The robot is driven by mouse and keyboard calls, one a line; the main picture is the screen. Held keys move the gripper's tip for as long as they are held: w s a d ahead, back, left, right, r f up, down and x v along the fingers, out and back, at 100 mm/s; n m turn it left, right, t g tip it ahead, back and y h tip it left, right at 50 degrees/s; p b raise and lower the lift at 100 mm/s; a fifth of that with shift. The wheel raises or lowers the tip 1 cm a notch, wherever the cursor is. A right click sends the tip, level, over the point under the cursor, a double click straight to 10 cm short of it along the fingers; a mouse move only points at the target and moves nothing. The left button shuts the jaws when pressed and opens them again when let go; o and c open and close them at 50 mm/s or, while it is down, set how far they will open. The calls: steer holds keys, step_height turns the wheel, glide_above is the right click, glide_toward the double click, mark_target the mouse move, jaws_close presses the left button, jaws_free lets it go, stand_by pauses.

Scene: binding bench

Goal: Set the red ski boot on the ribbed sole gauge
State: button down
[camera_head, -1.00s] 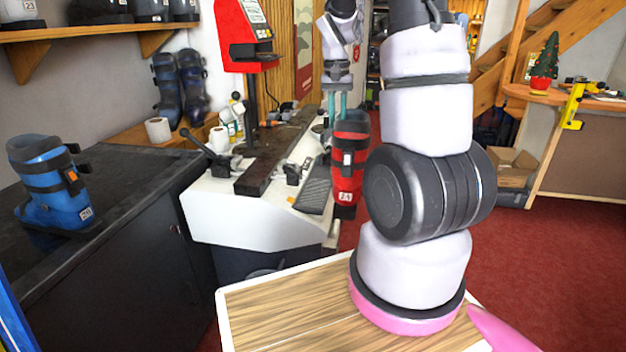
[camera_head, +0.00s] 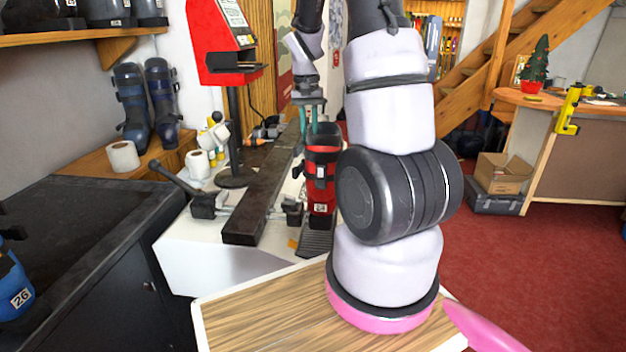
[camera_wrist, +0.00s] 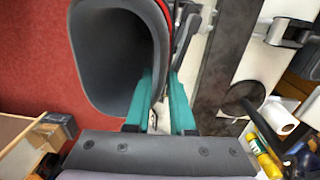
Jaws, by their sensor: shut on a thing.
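The red ski boot (camera_head: 320,186), with black buckles and a "24" label, hangs upright from my gripper (camera_head: 309,127). The teal fingers are shut on the rim of its cuff. In the wrist view the boot's dark grey opening (camera_wrist: 118,52) lies at upper left, and my gripper (camera_wrist: 160,102) pinches its near right wall. The ribbed sole gauge (camera_head: 317,242) is a dark ridged plate on the white bench. The boot's toe end covers the gauge's far part in the head view. I cannot tell whether the sole touches it.
A dark long bar (camera_head: 262,195) and clamps lie left of the boot on the white bench (camera_head: 205,255). A red display stand (camera_head: 217,45) rises behind. A blue boot (camera_head: 14,290) sits on the black counter (camera_head: 95,215) at left. Red floor is open at right.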

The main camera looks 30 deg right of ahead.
step_height(320, 180, down, 7)
stand_by(0.5)
steer(key=shift+f, duration=0.2)
steer(key=c, duration=0.8)
jaws_free()
steer(key=shift+o, duration=0.2)
steer(key=r, duration=1.1)
steer(key=shift+w+a+r, duration=0.15)
steer(key=shift+a+r, duration=0.1)
steer(key=shift+r, duration=0.05)
steer(key=s+a+r+n+t+y, duration=0.1)
steer(key=s+a+r+t, duration=0.2)
steer(key=s+a+r, duration=0.3)
steer(key=s+a+r+n+t+y, duration=0.1)
steer(key=s+a+r+t, duration=0.3)
steer(key=s+a+r, duration=0.3)
steer(key=s+r, duration=0.4)
steer(key=s, duration=0.3)
steer(key=shift+r+n+t+y, duration=0.2)
steer(key=shift+n+t+y, duration=0.1)
